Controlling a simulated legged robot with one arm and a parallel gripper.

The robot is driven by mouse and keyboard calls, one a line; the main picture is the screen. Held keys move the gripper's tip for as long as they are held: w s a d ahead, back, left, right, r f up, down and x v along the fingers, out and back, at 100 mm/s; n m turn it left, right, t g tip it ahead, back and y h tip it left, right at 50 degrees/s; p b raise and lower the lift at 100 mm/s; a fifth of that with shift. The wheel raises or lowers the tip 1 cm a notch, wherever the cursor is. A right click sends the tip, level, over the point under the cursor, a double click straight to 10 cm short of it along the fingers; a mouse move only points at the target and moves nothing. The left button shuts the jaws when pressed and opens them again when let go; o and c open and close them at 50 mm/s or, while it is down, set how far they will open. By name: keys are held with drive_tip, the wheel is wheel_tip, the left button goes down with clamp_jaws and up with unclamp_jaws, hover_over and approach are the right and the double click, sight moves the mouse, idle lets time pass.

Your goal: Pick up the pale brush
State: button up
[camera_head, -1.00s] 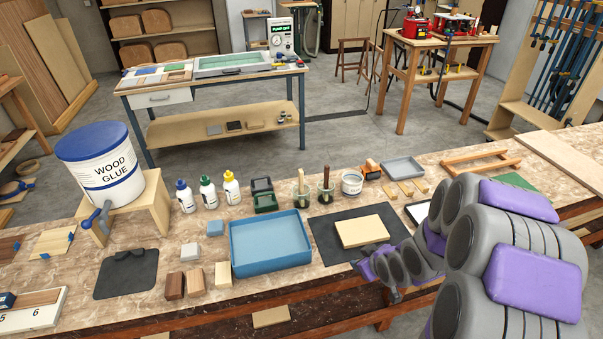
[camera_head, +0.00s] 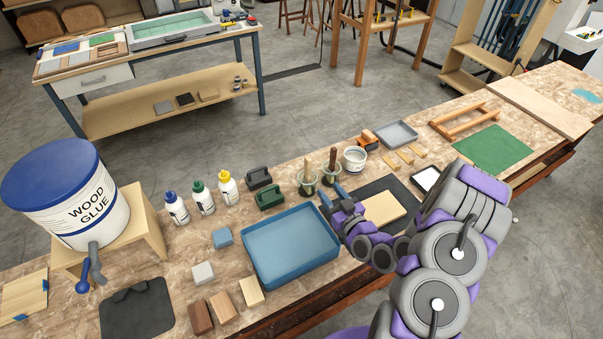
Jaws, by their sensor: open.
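The pale brush (camera_head: 307,164) stands upright in a clear glass jar (camera_head: 306,186) on the workbench, right of the green block-like holder. A second jar (camera_head: 328,177) just right of it holds a dark-handled brush (camera_head: 333,158). My gripper (camera_head: 333,196) is open and appears empty. It is in front of the two jars, a little right of the pale brush and apart from it. The pale brush's bristles cannot be made out inside the jar.
A blue tray (camera_head: 291,283) lies left of my gripper, and a dark mat with a pale board (camera_head: 384,208) lies right. Glue bottles (camera_head: 228,188) stand left of the jars; a white tub (camera_head: 354,158) stands right. Several small blocks line the front edge.

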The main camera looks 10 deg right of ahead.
approach(305, 159)
drive_tip(key=w, duration=0.1)
drive_tip(key=w+f+b, duration=0.1)
drive_tip(key=w, duration=0.1)
drive_tip(key=w+a, duration=0.1)
drive_tip(key=shift+w+f+b, duration=0.25)
drive_tip(key=shift+w+b, duration=0.05)
drive_tip(key=shift+w, duration=0.35)
drive_tip(key=shift+b+x, duration=0.9)
drive_tip(key=shift+x, duration=2)
drive_tip(key=shift+r, duration=0.15)
drive_tip(key=shift+d, duration=0.15)
clamp_jaws()
